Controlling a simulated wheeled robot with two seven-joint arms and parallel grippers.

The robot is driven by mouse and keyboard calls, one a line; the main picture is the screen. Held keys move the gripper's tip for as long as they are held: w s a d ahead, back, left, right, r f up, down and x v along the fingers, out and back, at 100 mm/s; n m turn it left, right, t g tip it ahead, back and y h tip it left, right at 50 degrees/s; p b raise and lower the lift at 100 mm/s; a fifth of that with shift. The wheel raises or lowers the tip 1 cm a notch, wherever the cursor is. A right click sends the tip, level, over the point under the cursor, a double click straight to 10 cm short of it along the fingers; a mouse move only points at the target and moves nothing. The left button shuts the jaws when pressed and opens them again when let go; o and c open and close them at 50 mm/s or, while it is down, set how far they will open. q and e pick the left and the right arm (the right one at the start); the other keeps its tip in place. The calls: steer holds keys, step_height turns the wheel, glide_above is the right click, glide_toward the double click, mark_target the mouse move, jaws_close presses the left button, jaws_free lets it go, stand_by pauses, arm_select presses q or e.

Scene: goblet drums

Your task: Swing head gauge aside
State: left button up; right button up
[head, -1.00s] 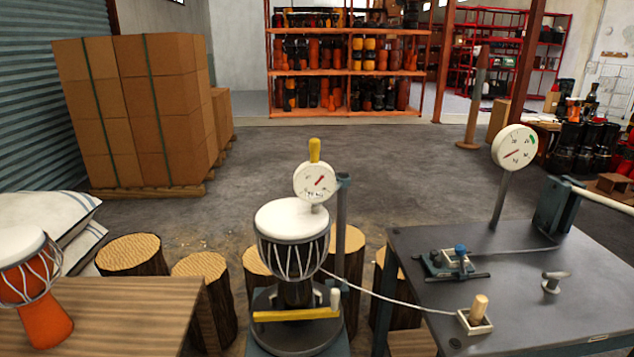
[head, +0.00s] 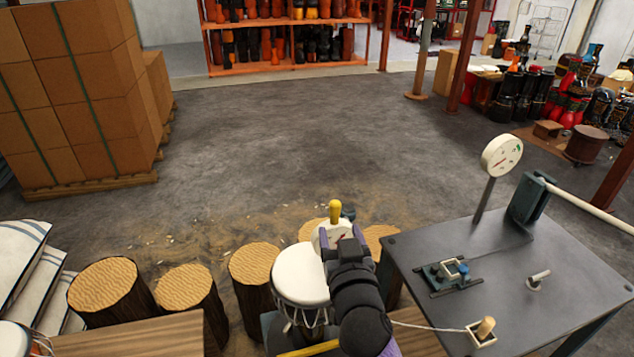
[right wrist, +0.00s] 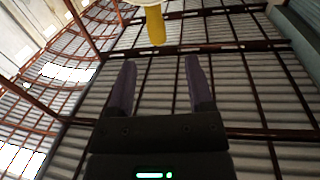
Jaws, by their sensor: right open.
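The head gauge (head: 320,237) is a white dial with an upright yellow handle (head: 335,211) on top. It stands over the back edge of the white-headed goblet drum (head: 299,276). My right gripper (head: 345,235) is in front of the gauge and hides part of its dial. In the right wrist view my right gripper (right wrist: 160,62) is open and empty. The yellow handle (right wrist: 155,26) shows there beyond the fingertips, roughly in line with the gap and apart from the fingers. My right arm covers the drum's right side and the gauge post. My left gripper is out of view.
A dark bench (head: 500,280) at the right carries a second round dial (head: 501,156) on a post, a small clamp fixture (head: 446,277) and a wooden peg (head: 485,328). Several log stools (head: 104,287) stand behind and left of the drum. The floor beyond is clear.

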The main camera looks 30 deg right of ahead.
mark_target(336, 210)
steer(key=b+x, duration=0.1)
steer(key=x, duration=0.8)
steer(key=shift+w+d+r, duration=0.1)
steer(key=shift+w+d, duration=0.05)
steer(key=shift+d, duration=0.15)
jaws_close()
stand_by(0.5)
stand_by(0.4)
